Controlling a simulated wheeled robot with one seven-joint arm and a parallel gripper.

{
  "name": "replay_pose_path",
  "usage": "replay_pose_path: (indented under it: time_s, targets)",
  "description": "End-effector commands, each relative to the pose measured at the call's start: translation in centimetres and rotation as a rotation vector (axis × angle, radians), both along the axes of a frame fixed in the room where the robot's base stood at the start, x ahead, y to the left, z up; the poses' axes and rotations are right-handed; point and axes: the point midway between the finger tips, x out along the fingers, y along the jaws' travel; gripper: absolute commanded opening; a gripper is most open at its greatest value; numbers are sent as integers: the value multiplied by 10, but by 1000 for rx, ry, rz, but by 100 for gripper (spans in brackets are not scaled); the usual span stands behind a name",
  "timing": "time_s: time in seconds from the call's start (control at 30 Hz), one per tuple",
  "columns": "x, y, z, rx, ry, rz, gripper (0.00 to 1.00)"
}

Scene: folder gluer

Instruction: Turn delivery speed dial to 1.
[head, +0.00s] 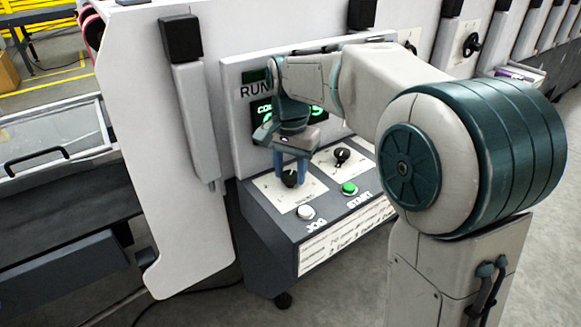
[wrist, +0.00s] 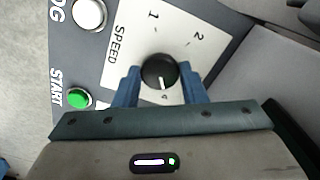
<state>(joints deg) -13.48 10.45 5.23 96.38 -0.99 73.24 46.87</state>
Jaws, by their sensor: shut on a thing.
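The speed dial (wrist: 157,72) is a round black knob on a white plate (wrist: 126,22) marked SPEED, with 1, 2 and 4 legible. A small white mark on the knob's lower side points toward the 4. My gripper (wrist: 160,82) is shut on the dial, with one blue finger on each side of it. In the head view my gripper (head: 291,172) points down onto the dial (head: 290,181) at the left of the sloped console, and its fingers partly hide the knob. Any 3 on the scale is hidden from view.
A white JOG button (head: 306,212) and a green START button (head: 349,188) sit in front of the dials. A second black knob (head: 342,156) stands to the right. A display panel (head: 240,110) rises behind the console, partly covered by my arm.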

Motion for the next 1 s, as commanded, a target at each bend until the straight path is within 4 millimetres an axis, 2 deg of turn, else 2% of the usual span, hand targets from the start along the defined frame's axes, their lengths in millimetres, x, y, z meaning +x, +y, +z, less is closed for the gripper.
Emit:
replay_pose_path:
  time_s: [1.0]
  targets:
    - [1, 0, 3, 0, -3, 925, 15]
